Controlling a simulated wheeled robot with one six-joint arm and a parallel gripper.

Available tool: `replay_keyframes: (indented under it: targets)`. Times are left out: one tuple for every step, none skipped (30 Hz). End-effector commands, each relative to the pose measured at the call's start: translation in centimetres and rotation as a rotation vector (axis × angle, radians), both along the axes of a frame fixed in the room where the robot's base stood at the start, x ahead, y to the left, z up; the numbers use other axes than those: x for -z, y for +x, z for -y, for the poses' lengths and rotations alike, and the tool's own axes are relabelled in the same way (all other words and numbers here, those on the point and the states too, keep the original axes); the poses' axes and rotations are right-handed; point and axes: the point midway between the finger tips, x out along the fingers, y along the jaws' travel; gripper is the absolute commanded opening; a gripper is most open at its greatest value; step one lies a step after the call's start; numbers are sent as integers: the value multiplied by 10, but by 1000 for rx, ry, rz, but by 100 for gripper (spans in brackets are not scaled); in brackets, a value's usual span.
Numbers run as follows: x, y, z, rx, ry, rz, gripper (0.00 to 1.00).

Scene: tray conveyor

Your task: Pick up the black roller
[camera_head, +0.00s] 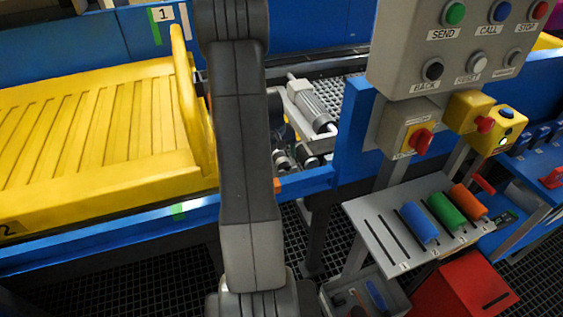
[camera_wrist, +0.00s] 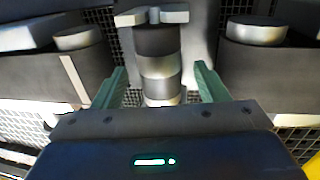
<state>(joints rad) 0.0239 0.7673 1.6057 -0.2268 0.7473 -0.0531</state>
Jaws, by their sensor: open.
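My gripper (camera_wrist: 161,68) is open in the wrist view, with one green finger on each side of a banded black and silver cylinder (camera_wrist: 156,42). The cylinder lies beyond and between the fingertips, and no finger visibly grips it. I cannot tell whether this is the black roller or part of the machinery. In the head view my arm crosses the middle and my gripper cannot be made out. No separate black roller is clear there; dark and silver cylindrical parts show by the conveyor gap, partly hidden by my arm.
A slotted rack (camera_head: 376,229) holds blue (camera_head: 419,222), green (camera_head: 446,211) and orange (camera_head: 468,201) rollers. A yellow tray (camera_head: 100,190) lies on the blue conveyor at left. A grey button box (camera_head: 455,75) stands at right, above a red box (camera_head: 463,290). A grey motor-like part (camera_head: 310,107) sits behind my arm.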

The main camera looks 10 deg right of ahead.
Motion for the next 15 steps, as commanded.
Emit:
replay_keyframes:
  targets:
    - [6,0,1,0,0,-2,67]
    - [8,0,1,0,0,-2,67]
    - [9,0,2,0,0,-2,67]
    - [10,0,2,0,0,-1,67]
    - [10,0,2,0,0,0,67]
    - [10,0,2,0,0,0,67]
    - [10,0,2,0,0,0,67]
    - [10,0,2,0,0,0,67]
    - [10,0,2,0,0,0,67]
    - [10,0,2,0,0,0,67]
    - [10,0,2,0,0,0,61]
    - [10,0,2,0,0,0,53]
    - [10,0,2,0,0,0,47]
    - [10,0,2,0,0,0,41]
    - [10,0,2,0,0,0,33]
